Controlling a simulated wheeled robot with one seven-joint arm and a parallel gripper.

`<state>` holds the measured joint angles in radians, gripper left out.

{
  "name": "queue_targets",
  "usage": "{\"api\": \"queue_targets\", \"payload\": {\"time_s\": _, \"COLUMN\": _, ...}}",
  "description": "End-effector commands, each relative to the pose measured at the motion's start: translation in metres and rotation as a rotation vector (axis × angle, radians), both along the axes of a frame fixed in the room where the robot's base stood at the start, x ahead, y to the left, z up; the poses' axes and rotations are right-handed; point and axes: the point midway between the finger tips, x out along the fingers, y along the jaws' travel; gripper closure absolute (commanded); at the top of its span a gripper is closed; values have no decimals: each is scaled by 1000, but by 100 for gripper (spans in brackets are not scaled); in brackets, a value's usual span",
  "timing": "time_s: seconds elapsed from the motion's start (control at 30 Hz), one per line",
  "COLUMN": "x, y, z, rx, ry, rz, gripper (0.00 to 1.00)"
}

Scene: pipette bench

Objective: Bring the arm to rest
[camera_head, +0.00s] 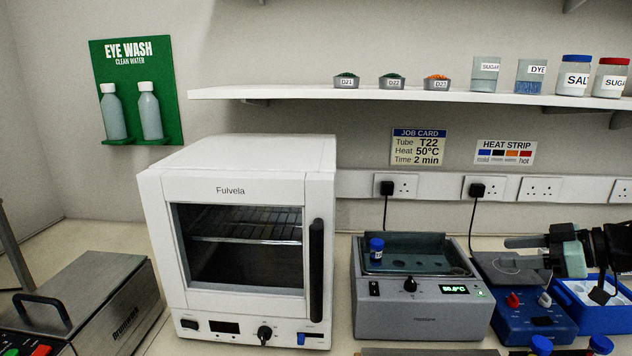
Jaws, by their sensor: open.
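My gripper (512,252) comes in from the right edge, its fingers pointing left. The two grey fingers are apart with nothing between them. It is in front of the wall sockets and over the blue stirrer (528,320). A blue-capped tube (376,257) stands at the left of the grey heating bath (422,318), whose display reads about 50 °C. The job card (419,146) on the wall reads Tube T22, Heat 50°C, Time 2 min.
A white oven (250,178) stands left of the bath, its door shut. A steel box unit (95,295) is at the far left. A blue tray (605,318) lies below my arm. A shelf (300,94) with dishes and jars runs above.

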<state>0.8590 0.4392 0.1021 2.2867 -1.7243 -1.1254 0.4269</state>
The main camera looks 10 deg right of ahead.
Motion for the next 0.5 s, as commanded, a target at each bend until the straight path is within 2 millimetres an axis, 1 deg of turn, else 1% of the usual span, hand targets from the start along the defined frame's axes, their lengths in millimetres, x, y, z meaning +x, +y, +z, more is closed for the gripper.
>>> {"api": "queue_targets", "payload": {"time_s": 0.17, "x": 20, "y": 15, "z": 2, "rx": -59, "ry": -2, "rz": -35, "gripper": 44}}
{"api": "queue_targets", "payload": {"time_s": 0.27, "x": 33, "y": 28, "z": 3, "rx": -102, "ry": 0, "rz": -62, "gripper": 44}}
{"api": "queue_targets", "payload": {"time_s": 0.37, "x": 46, "y": 44, "z": 4, "rx": -151, "ry": 8, "rz": -96, "gripper": 44}}
{"api": "queue_targets", "payload": {"time_s": 0.47, "x": 58, "y": 64, "z": 6, "rx": -205, "ry": 23, "rz": -134, "gripper": 44}}
{"api": "queue_targets", "payload": {"time_s": 0.5, "x": 62, "y": 74, "z": 6, "rx": -229, "ry": 33, "rz": -150, "gripper": 44}}
